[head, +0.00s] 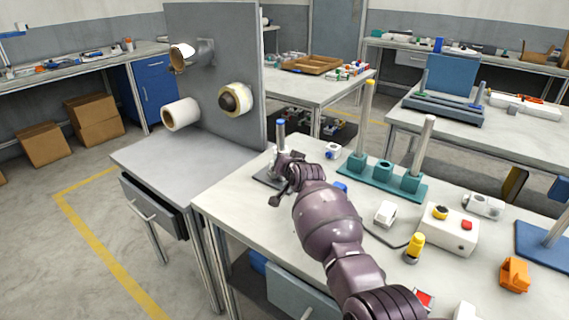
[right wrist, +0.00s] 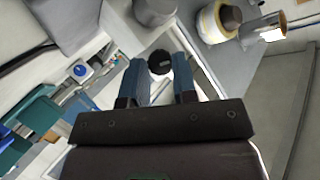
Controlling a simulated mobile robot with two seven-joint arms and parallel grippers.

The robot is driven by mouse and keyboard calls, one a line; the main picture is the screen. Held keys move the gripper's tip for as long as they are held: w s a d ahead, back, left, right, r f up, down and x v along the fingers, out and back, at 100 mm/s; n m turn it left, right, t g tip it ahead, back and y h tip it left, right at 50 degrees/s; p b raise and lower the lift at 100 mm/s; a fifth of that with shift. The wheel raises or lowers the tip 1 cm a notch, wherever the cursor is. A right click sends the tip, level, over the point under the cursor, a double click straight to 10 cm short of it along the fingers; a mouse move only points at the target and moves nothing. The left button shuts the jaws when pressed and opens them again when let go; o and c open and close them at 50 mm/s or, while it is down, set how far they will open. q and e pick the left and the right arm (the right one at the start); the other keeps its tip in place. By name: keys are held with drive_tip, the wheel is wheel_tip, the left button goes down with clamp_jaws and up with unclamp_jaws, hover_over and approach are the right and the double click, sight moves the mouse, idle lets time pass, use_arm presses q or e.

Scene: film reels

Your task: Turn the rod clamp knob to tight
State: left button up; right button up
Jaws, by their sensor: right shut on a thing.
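The rod clamp is a short grey upright post with a blue top (head: 281,130) on a dark base (head: 268,178) at the left end of the white workbench. My right gripper (head: 284,172) is at the clamp and covers its lower part in the head view. In the right wrist view, the black round knob (right wrist: 160,62) sits between the two blue-grey fingertips of my right gripper (right wrist: 161,68), which is shut on it. The knob's markings cannot be read, so its setting is unclear. My left gripper is not in view.
A teal base (head: 385,178) with two upright rods stands right of my right arm. A white box with a red button (head: 448,232), a yellow-topped piece (head: 414,247) and an orange piece (head: 514,274) are farther right. A grey panel with rolls (head: 215,60) rises at left.

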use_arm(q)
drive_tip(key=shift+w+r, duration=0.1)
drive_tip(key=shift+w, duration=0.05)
use_arm(e)
drive_tip(key=shift+f, duration=0.1)
drive_tip(key=o, duration=0.9)
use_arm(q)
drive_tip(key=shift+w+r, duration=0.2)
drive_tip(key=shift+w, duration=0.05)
use_arm(e)
drive_tip(key=shift+o, duration=0.2)
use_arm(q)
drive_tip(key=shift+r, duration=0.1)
use_arm(e)
drive_tip(key=shift+s+d, duration=0.1)
drive_tip(key=shift+s+r, duration=0.25)
drive_tip(key=shift+r, duration=0.1)
use_arm(q)
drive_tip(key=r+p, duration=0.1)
drive_tip(key=p, duration=0.1)
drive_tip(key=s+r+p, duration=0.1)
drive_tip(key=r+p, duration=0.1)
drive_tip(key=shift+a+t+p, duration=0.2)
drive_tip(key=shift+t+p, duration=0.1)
drive_tip(key=shift+p, duration=0.05)
use_arm(e)
drive_tip(key=v, duration=1)
